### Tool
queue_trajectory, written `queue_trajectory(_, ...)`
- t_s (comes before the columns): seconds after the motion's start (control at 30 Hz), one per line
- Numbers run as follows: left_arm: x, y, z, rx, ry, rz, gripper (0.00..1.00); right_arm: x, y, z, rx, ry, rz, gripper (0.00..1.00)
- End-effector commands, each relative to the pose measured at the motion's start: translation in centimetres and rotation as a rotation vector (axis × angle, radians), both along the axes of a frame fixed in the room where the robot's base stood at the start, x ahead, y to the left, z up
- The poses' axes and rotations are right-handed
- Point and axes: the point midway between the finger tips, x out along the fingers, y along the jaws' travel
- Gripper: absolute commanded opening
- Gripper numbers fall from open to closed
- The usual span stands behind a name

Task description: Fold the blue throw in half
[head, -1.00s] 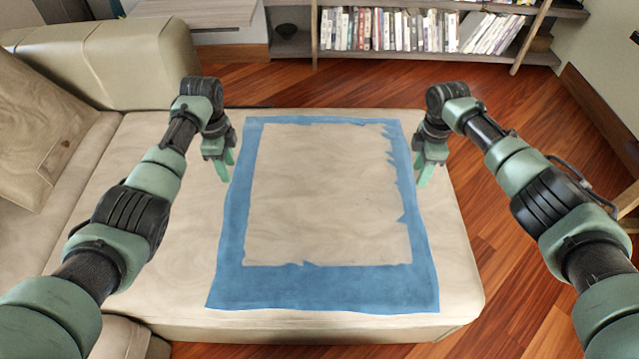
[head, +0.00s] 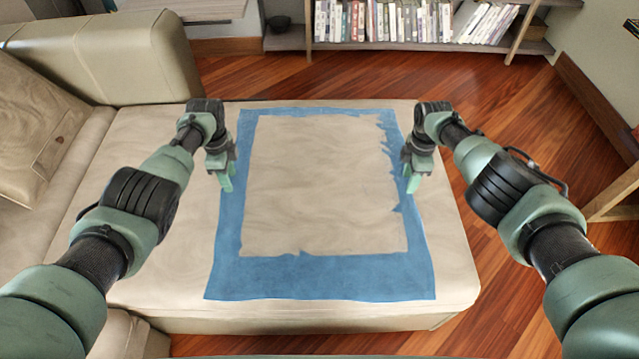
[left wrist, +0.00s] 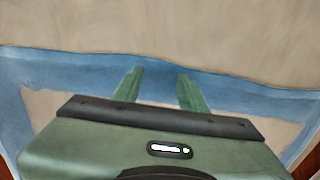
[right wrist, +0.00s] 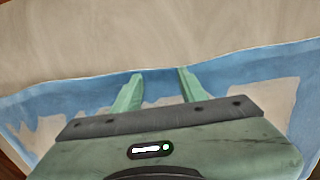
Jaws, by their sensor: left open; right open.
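The blue throw (head: 320,277) lies spread flat on the beige sofa seat. A large ragged-edged beige area shows inside its blue border; I cannot tell if that is seat or throw. My left gripper (head: 226,184) is open and empty at the throw's left border. My right gripper (head: 411,184) is open and empty at its right border. In the left wrist view the open fingers (left wrist: 159,88) are over the blue border, and in the right wrist view the fingers (right wrist: 160,85) are too. I cannot tell if the fingertips touch the cloth.
The sofa backrest and cushion (head: 35,125) stand on the left, with an armrest (head: 110,55) at the far left. A bookshelf (head: 410,45) with books stands at the back. Wooden floor (head: 520,110) surrounds the seat's far and right sides.

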Motion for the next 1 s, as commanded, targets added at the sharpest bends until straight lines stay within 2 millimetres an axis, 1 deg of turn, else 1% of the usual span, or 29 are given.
queue_trajectory(0.17,-0.02,0.01,-0.55,0.000,0.001,0.000,0.42,-0.02,-0.01,-0.55,0.000,0.001,0.000,0.42)
queue_trajectory(0.2,0.00,0.01,-0.42,0.000,0.000,0.000,0.39,0.00,-0.01,-0.42,0.000,0.000,0.000,0.39)
queue_trajectory(0.4,-0.05,0.03,-0.40,0.000,0.001,0.001,0.11,-0.05,-0.01,-0.40,0.000,0.001,0.000,0.11)
queue_trajectory(0.5,-0.06,0.04,-0.41,0.000,0.002,0.001,0.00,-0.07,-0.02,-0.41,0.000,0.002,0.000,0.00)
queue_trajectory(1.0,-0.14,0.09,-0.44,0.001,0.004,0.001,0.00,-0.14,-0.07,-0.45,-0.001,0.003,-0.001,0.00)
